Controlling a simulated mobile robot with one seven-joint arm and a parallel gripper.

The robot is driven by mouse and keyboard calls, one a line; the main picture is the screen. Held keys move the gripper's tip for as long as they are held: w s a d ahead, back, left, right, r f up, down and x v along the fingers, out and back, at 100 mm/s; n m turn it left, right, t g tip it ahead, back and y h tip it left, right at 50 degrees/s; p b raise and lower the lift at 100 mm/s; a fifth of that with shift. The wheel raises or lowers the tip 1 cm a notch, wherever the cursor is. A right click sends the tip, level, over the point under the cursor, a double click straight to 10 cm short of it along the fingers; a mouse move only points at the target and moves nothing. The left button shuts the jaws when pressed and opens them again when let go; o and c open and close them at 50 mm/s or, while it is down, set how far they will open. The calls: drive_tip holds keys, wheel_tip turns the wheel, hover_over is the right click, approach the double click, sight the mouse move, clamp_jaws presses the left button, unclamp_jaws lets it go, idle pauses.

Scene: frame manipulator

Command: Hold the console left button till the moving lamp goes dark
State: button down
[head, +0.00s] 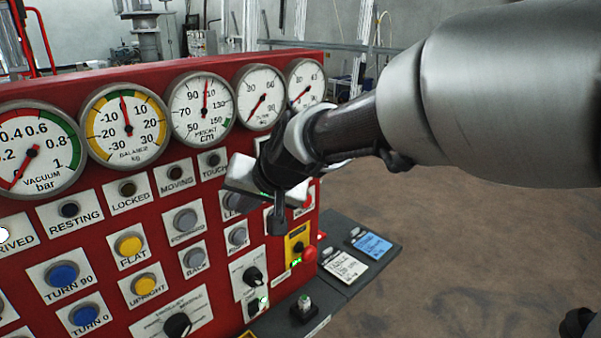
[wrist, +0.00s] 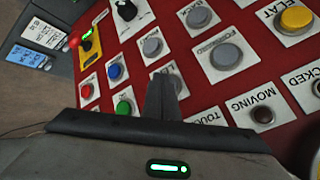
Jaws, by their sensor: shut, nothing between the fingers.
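The red console (head: 90,215) carries the gauges, lamps and buttons. The left button (head: 234,202) is grey, its label partly covered by my gripper in the head view. In the wrist view the left button (wrist: 173,77) shows just past the finger tips. My gripper (head: 277,222) is shut and empty, in front of the panel; its fingers also show in the wrist view (wrist: 161,88). I cannot tell whether they touch the button. The moving lamp (head: 175,173) looks dark brown with no glow; it looks the same in the wrist view (wrist: 263,115).
The grey forward button (head: 186,220), back button (head: 194,258) and right button (head: 237,236) sit close by. A red emergency knob (head: 309,254) sticks out at the panel's right edge. A dark side shelf (head: 335,290) holds cards. Open floor lies to the right.

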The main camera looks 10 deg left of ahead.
drive_tip(key=shift+w+a, duration=0.3)
drive_tip(key=shift+a, duration=0.05)
idle(2.0)
drive_tip(key=shift+d, duration=0.1)
idle(1.9)
drive_tip(key=shift+s+d+b, duration=0.55)
drive_tip(key=s+d+b, duration=0.3)
drive_tip(key=d, duration=0.1)
drive_tip(key=shift+s, duration=0.15)
